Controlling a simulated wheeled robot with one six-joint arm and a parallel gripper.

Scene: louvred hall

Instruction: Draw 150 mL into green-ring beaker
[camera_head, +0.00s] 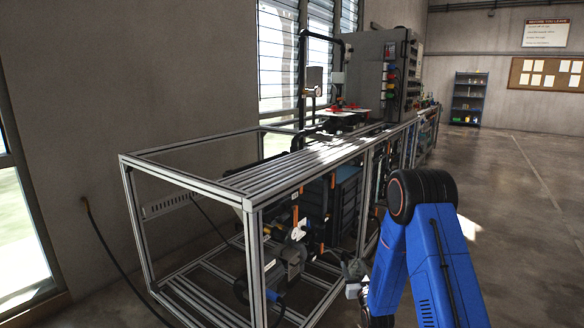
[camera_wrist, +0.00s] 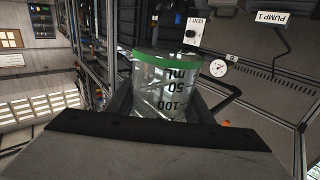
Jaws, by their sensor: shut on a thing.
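The green-ring beaker (camera_wrist: 165,90) is clear glass with a green band at one end and black marks reading 50, 100 and mL. In the wrist view it sits between the dark fingers of my gripper (camera_wrist: 160,102), which is shut on it. I cannot tell whether it holds liquid. In the head view my gripper (camera_head: 356,272) is low, just right of the metal frame bench, and the beaker cannot be made out clearly there. A sign reading PUMP 1 (camera_wrist: 269,19), a VENT label with a knob (camera_wrist: 191,33) and a round gauge (camera_wrist: 218,68) show beyond the beaker.
An aluminium-frame bench (camera_head: 290,172) with a slatted top holds a pump-like machine (camera_head: 283,268) on its lower level. A grey control cabinet (camera_head: 385,70) stands farther back. A hose (camera_head: 103,235) hangs along the left wall. Open floor (camera_head: 510,220) lies to the right.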

